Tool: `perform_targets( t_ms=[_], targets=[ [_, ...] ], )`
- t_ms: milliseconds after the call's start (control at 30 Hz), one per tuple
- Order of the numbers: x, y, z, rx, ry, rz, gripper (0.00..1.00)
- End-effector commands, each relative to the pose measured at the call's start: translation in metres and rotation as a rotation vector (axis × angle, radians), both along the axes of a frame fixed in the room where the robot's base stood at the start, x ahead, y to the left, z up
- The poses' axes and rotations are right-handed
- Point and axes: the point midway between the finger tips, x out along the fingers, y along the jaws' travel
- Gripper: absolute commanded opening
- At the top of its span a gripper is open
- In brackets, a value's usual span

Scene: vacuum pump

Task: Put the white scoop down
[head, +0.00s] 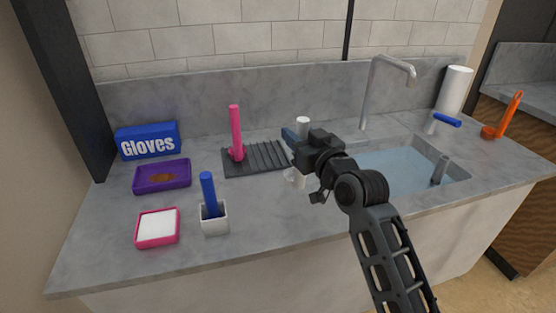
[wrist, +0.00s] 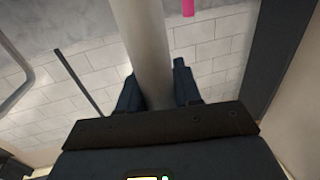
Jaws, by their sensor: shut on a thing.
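The white scoop (head: 293,179) is in my gripper (head: 294,142), held roughly upright between the drying rack and the sink. Its handle top (head: 302,121) shows above the gripper, and its lower part shows below. The middle is hidden behind my gripper. In the wrist view the pale round handle (wrist: 143,45) passes between the two dark fingers (wrist: 157,92), which are shut on it. I cannot tell whether its lower end touches the counter (head: 265,215).
A ribbed grey drying rack (head: 265,156) bears an upright pink scoop (head: 236,128). Left are a pink tray (head: 139,239), purple tray (head: 150,187) and gloves box (head: 148,141). The water-filled sink (head: 400,168) and faucet (head: 366,90) are right.

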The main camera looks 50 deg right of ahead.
Motion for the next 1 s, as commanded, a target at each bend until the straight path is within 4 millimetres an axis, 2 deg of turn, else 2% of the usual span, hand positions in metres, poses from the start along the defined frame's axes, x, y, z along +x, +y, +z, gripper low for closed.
perform_targets(
  t_ms=[100,300,367,633,1000],
  targets=[
    [0.017,0.015,-0.012,0.000,0.002,0.002,0.00],
    [0.031,0.027,-0.025,0.001,0.001,-0.001,0.00],
    [0.032,0.028,-0.028,0.001,0.001,0.000,0.00],
    [0.032,0.028,-0.062,0.002,0.002,-0.001,0.00],
    [0.032,0.028,-0.067,0.001,0.000,-0.001,0.00]
  ],
)
